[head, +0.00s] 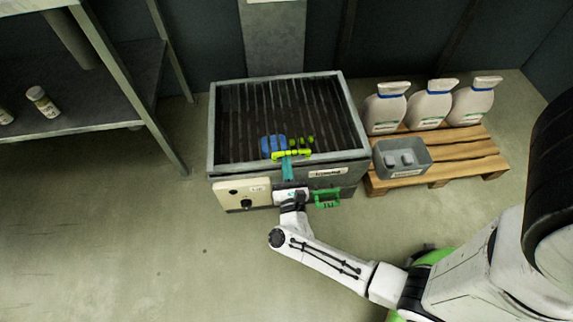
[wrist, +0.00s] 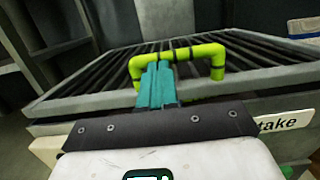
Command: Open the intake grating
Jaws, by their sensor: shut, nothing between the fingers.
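The intake grating (head: 290,100) is a panel of dark parallel bars in a grey frame, lying flat on top of a grey metal box. A yellow-green bar handle (head: 303,154) is at its near edge; it also shows in the wrist view (wrist: 205,50), standing up like an arch. My gripper (head: 286,160) has teal fingers, shut with nothing held. In the wrist view the fingers (wrist: 158,72) are in front of the handle's left part and hide some of it. I cannot tell whether they touch it.
A cream control panel (head: 240,195) with a dark knob and a green lower handle (head: 327,197) are on the box front. A blue item (head: 272,146) shows at the bars. Right: a pallet (head: 460,155) with white jugs (head: 430,105) and a grey bin (head: 402,170). Left: a shelf (head: 90,105).

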